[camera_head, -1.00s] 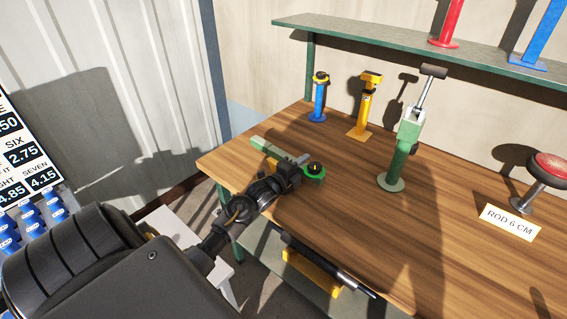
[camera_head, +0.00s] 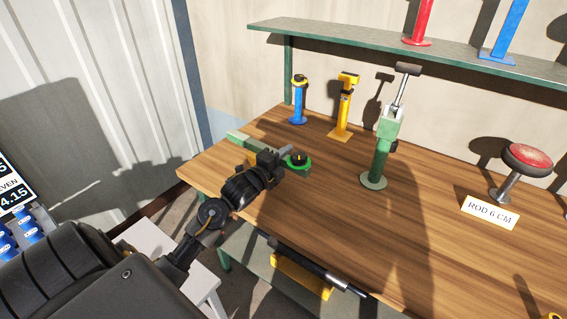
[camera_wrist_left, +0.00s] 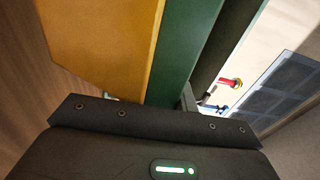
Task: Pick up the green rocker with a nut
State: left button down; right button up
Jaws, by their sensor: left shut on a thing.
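The green rocker (camera_head: 238,139) is a long green bar with a dark round nut (camera_head: 298,157) in a bright green ring at its right end. My left gripper (camera_head: 270,161) is shut on the middle of the rocker, over the left part of the bench. The gripper hides part of the bar. The gap between rocker and bench top is hard to judge. In the left wrist view a green surface (camera_wrist_left: 185,50) and a yellow-orange surface (camera_wrist_left: 100,40) stand close in front of the gripper body. My right gripper is not in view.
The wooden bench (camera_head: 330,220) holds a green post (camera_head: 381,155), a blue post (camera_head: 298,105), a yellow post (camera_head: 344,110), a red-topped stand (camera_head: 510,175) and a "ROD 6 CM" card (camera_head: 490,211). A green shelf (camera_head: 400,50) runs above. The bench's middle is clear.

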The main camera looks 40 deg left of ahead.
pick_arm(q)
jog(key=s+d+r+b, duration=0.1)
jog(key=s+d+r, duration=0.4)
jog(key=s, duration=0.3)
jog(key=shift+d+r, duration=0.3)
jog(key=shift+d, duration=0.5)
